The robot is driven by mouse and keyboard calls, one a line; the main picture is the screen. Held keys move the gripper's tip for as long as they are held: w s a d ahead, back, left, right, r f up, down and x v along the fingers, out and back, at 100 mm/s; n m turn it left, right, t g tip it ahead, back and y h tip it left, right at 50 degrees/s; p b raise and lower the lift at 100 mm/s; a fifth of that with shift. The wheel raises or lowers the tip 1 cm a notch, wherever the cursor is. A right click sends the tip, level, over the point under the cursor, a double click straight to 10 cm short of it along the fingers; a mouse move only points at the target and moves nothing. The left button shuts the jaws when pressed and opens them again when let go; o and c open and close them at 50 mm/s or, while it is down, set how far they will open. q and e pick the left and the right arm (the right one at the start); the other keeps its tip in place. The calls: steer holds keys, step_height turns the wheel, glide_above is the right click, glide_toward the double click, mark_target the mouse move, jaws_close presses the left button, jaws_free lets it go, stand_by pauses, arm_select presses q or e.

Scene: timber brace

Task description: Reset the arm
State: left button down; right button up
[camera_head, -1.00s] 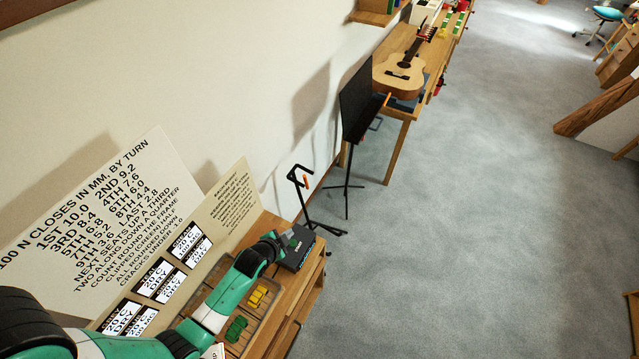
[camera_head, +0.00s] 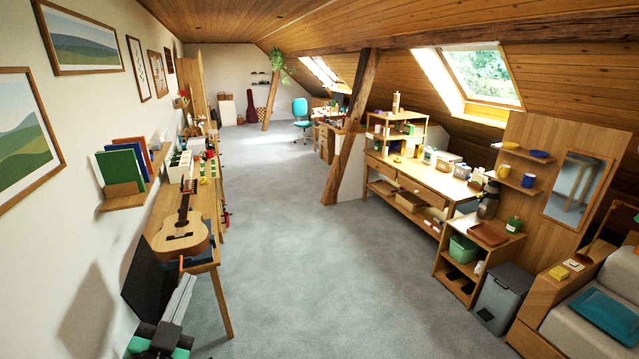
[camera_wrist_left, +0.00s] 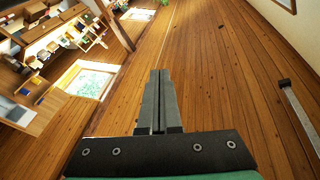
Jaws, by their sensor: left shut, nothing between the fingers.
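My left gripper (camera_head: 187,279) shows at the lower left of the head view, with grey fingers pointing up and a green and black wrist below. It is raised in front of the black music stand (camera_head: 145,268) and holds nothing. In the left wrist view the two grey fingers (camera_wrist_left: 159,74) lie together, shut and empty, with the wooden plank ceiling (camera_wrist_left: 215,90) behind them. Most of the left arm is outside the head view. My right gripper is in neither view.
A guitar (camera_head: 182,236) lies on the wooden table (camera_head: 222,290) along the left wall. A wooden post (camera_head: 347,140) and a workbench (camera_head: 420,180) stand to the right. The grey carpet (camera_head: 300,270) between them is clear.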

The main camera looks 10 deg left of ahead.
arm_select(q)
steer(key=s+d+r+t+h+p, duration=0.1)
steer(key=s+d+r+t, duration=0.15)
steer(key=r, duration=0.55)
steer(key=s+d+r+t, duration=0.1)
steer(key=d+r, duration=0.2)
steer(key=r, duration=0.5)
steer(key=s+d+r+n+t+h, duration=0.2)
steer(key=s+r, duration=0.5)
steer(key=r, duration=0.1)
steer(key=s+d+r+n+t+h, duration=0.2)
steer(key=s+r+t, duration=0.1)
steer(key=s+r, duration=0.4)
steer(key=shift+r+p, duration=0.35)
steer(key=shift+r, duration=0.5)
